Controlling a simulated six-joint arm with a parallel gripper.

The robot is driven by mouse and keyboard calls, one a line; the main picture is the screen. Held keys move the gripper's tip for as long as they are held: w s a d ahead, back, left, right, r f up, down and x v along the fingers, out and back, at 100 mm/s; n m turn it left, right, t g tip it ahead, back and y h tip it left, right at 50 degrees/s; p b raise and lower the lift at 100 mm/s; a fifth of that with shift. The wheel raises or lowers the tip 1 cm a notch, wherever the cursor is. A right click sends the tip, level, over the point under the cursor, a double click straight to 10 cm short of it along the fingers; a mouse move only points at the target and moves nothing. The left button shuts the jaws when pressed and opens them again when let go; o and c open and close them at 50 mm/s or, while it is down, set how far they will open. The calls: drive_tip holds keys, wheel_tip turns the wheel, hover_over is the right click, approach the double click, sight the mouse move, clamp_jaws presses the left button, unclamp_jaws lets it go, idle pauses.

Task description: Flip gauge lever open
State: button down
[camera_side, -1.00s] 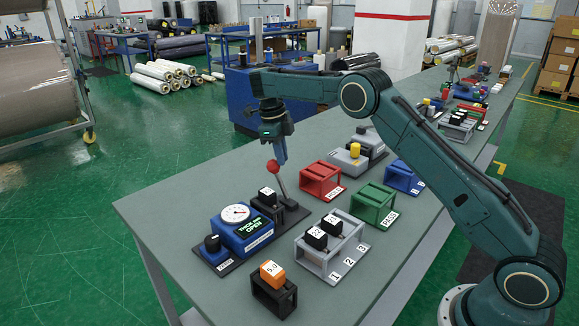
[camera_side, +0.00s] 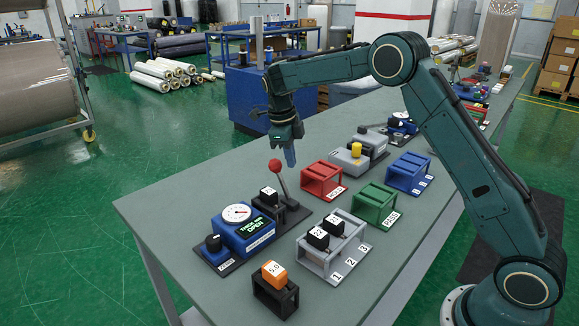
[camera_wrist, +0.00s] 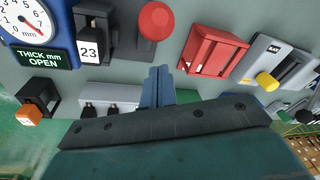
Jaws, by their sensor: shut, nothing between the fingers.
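The blue thickness gauge (camera_side: 233,230) sits on a dark base at the table's left part, with a round white dial and a display reading "THICK mm OPEN" (camera_wrist: 42,58). Its lever, with a red ball knob (camera_side: 275,166), leans left and up from the black stand. A black block with a white label sits at the stand; in the wrist view the block (camera_wrist: 89,50) reads 23. My gripper (camera_side: 291,160) is shut and empty, pointing down, just right of and behind the knob and apart from it. Its fingertips (camera_wrist: 158,72) show below the knob (camera_wrist: 156,20) in the wrist view.
A red rack (camera_side: 321,180), green rack (camera_side: 374,206) and blue rack (camera_side: 409,173) stand to the right. A grey rack (camera_side: 316,262) holds black blocks in front. An orange block (camera_side: 274,272) sits in a black holder. The table's left back area is clear.

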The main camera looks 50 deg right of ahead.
drive_tip(key=shift+s+d+f+t, duration=0.9)
drive_tip(key=shift+s+f, duration=0.9)
drive_tip(key=shift+s, duration=4.45)
wheel_tip(320, 180, up, 10)
drive_tip(key=a, duration=0.2)
drive_tip(key=s+a+r+n+t, duration=0.2)
drive_tip(key=s+r+n, duration=0.4)
drive_tip(key=s+n, duration=0.5)
drive_tip(key=shift+a+n+y, duration=0.4)
drive_tip(key=shift+a+n, duration=0.05)
drive_tip(key=shift+n, duration=1.05)
drive_tip(key=shift+s+r, duration=0.15)
